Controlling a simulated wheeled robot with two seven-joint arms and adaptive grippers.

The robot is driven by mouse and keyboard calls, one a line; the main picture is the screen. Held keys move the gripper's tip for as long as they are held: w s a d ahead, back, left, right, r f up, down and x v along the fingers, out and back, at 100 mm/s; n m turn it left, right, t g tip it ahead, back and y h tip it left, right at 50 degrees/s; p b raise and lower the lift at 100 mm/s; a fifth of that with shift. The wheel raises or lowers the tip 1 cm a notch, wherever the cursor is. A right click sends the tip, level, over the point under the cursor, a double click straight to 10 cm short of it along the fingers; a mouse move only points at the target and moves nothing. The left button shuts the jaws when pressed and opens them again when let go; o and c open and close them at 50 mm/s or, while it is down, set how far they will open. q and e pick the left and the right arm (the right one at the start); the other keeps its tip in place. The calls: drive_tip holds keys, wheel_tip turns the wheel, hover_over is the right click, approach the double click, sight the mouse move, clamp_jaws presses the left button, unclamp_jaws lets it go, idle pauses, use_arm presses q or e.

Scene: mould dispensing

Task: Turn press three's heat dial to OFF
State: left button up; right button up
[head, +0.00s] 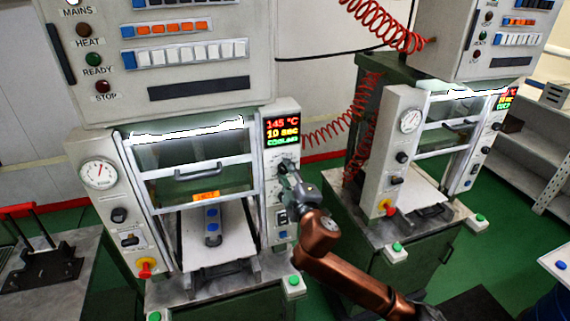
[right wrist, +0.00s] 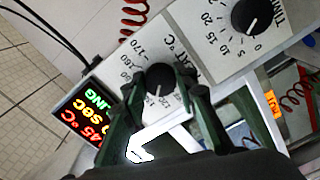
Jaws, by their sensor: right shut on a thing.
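My right gripper (head: 285,168) is at the right-hand panel of the near press (head: 170,60), just under its lit display (head: 283,130). The display reads 145 °C, 10 sec and a cooling message. In the right wrist view the two fingers of the gripper (right wrist: 160,86) are shut on the black round heat dial (right wrist: 160,78), one on each side. The dial's white pointer mark faces the lower side of the picture; the exact setting and the OFF mark are hard to read. No press number is legible. My left gripper is not in view.
A timer dial (right wrist: 250,16) sits beside the heat dial in the right wrist view. A second press (head: 420,150) with red coiled hoses stands to the right. The near press has a pressure gauge (head: 98,173) and a red knob (head: 146,268) on its left panel.

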drive_tip(key=n+p, duration=0.1)
drive_tip(key=n, duration=0.1)
drive_tip(key=n+p, duration=0.1)
drive_tip(key=p, duration=0.1)
drive_tip(key=n+p, duration=0.1)
drive_tip(key=n, duration=0.1)
drive_tip(key=shift+r+n, duration=0.3)
drive_tip(key=n+p, duration=0.3)
drive_tip(key=n, duration=0.1)
drive_tip(key=shift+n+p, duration=0.3)
drive_tip(key=shift+p, duration=0.1)
drive_tip(key=o, duration=1.1)
drive_tip(key=shift+o, duration=0.3)
drive_tip(key=shift+f, duration=0.1)
